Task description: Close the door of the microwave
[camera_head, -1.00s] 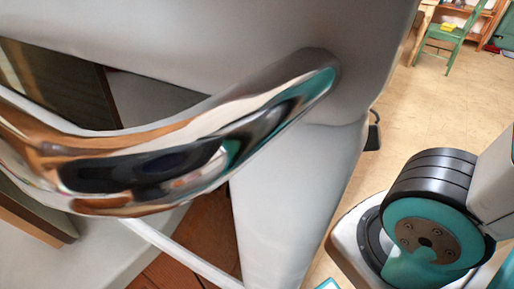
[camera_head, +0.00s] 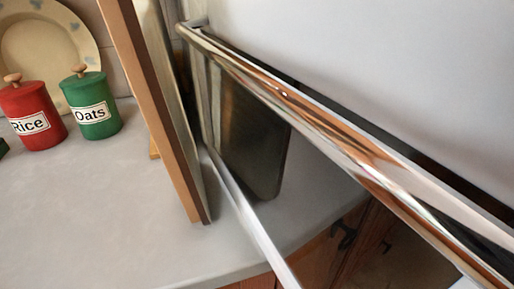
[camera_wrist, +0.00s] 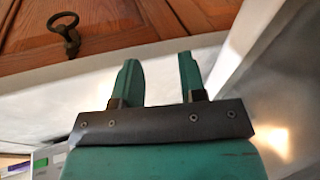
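My gripper (camera_wrist: 157,62) shows only in the wrist view. Its two teal fingers stand apart with nothing between them, so it is open and empty. In the head view a long chrome bar handle (camera_head: 330,135) crosses close to the camera on a pale appliance front. A dark, glossy panel (camera_head: 252,140) shows below and behind the bar. These look like parts of the microwave and its door, but the view is too close to tell how far the door stands open. No contact between my gripper and the door shows.
A red Rice canister (camera_head: 32,120), a green Oats canister (camera_head: 92,108) and a plate (camera_head: 40,45) stand on the grey counter (camera_head: 90,200). A wood-edged panel (camera_head: 155,110) stands upright beside the appliance. A wooden cabinet front with a dark ring pull (camera_wrist: 65,30) is near my gripper.

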